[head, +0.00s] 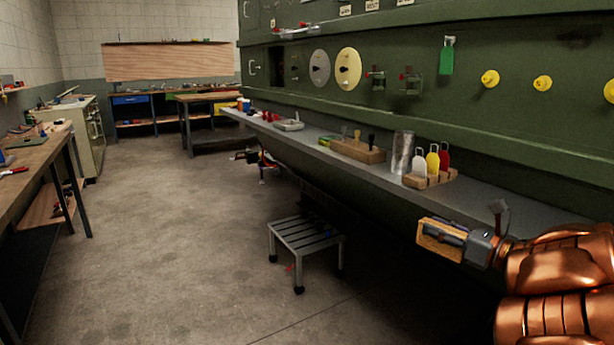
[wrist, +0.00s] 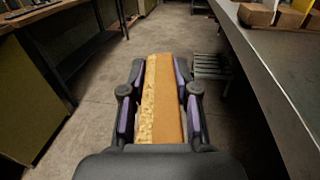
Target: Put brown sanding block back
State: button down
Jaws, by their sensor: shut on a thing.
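The brown sanding block (wrist: 168,100) is between the two fingers of my gripper (wrist: 160,98) in the wrist view. It has a tan-brown face and a paler, speckled yellowish side. In the head view the block (head: 436,238) shows at the lower right, held by my gripper (head: 455,238) in the air just off the front edge of the grey shelf (head: 480,196). My gripper is shut on it. The fingers cover part of the block's sides.
On the shelf stand a wooden rack (head: 432,181) with bottles, a metallic cylinder (head: 402,152) and a wooden tool holder (head: 358,151). A step stool (head: 306,238) stands on the floor below. Workbenches line the left (head: 40,145) and the back.

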jog(key=a+f+n+g+y, duration=0.3)
jog(key=a+f, duration=0.8)
jog(key=f, duration=0.4)
jog(key=w+r+m+t+h+p, duration=0.5)
jog(key=w+r+h+p, duration=0.1)
jog(key=w+r+p, duration=0.55)
notch_tip(320, 180, up, 18)
jog(key=w+m+t+h+p, duration=0.2)
jog(key=m+h+p, duration=0.4)
jog(key=h+p, duration=0.2)
jog(key=shift+w+d+r+h+p, duration=0.2)
jog(key=shift+w+h+p, duration=0.2)
jog(key=shift+p, duration=0.55)
